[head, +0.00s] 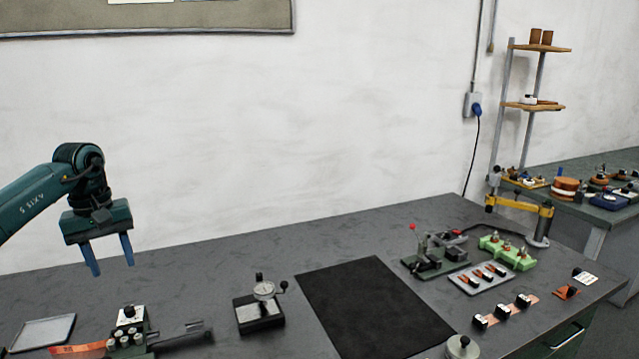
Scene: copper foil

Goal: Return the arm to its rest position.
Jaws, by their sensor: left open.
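My left arm (35,200) comes in from the left edge, and its gripper (108,268) hangs over the left part of the dark workbench. Its two blue fingers point down and stand apart, with nothing between them. The gripper is above the bench top, over the space behind a grey tray and a small device with knobs. It touches nothing that I can see. My right gripper is not in view.
Below the gripper are a grey tray (42,333), a copper strip (78,350) and a knobbed device (127,335). A dial gauge (262,308) stands beside a black mat (375,310). Clamps, a green block (508,252) and small parts fill the right side.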

